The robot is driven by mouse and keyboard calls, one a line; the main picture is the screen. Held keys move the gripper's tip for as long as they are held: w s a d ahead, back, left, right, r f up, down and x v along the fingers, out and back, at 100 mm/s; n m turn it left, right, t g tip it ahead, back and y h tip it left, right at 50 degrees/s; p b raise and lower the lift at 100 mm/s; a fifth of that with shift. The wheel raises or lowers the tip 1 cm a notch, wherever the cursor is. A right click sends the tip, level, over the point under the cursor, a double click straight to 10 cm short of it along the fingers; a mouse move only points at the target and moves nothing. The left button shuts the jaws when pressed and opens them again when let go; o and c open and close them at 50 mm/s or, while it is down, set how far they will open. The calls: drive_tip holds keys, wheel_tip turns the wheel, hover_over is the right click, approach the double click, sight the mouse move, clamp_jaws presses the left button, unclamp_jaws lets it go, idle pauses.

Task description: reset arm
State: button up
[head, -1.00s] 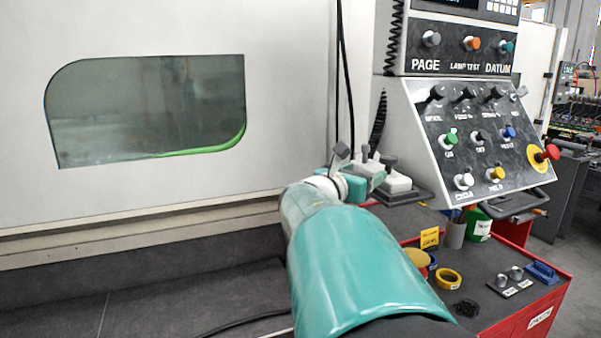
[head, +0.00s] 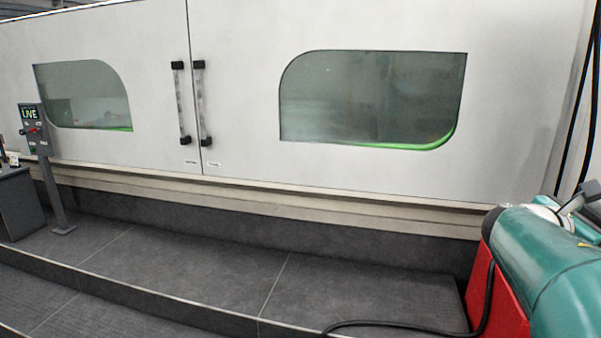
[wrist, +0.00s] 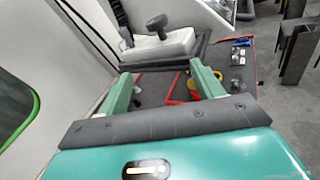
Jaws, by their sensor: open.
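My arm shows at the right edge of the head view, a teal link reaching away from me, with its far end cut off by the frame. In the wrist view my gripper (wrist: 160,88) is open, with two green fingers apart and nothing between them. Beyond the fingers lies the dark top of a red-edged cart (wrist: 160,86). A white block with a black knob (wrist: 165,45) stands just past the fingertips. I cannot tell the exact distance to it.
A large white machine with two windows and paired door handles (head: 190,105) fills the head view. A grey step (head: 200,262) runs before it. A red cart side (head: 495,300) and black cable (head: 400,326) are at lower right. A post with a small panel (head: 45,150) stands left.

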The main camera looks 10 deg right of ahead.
drive_tip(key=s+a+f+m+t+y, duration=0.1)
drive_tip(key=a+f+m+y, duration=0.4)
drive_tip(key=a, duration=0.9)
drive_tip(key=a+f+m+t+y, duration=0.2)
drive_tip(key=a+f+m+y, duration=0.3)
drive_tip(key=a, duration=1)
drive_tip(key=s+a+f+m+t+y, duration=0.1)
drive_tip(key=a+f+m+y, duration=0.5)
drive_tip(key=a, duration=0.8)
wheel_tip(320, 180, down, 3)
drive_tip(key=shift+s+a+f+t+y, duration=0.1)
drive_tip(key=shift+s+a+t+y, duration=0.1)
drive_tip(key=shift+s+t+y, duration=0.25)
drive_tip(key=shift+w, duration=0.1)
drive_tip(key=shift+c, duration=0.4)
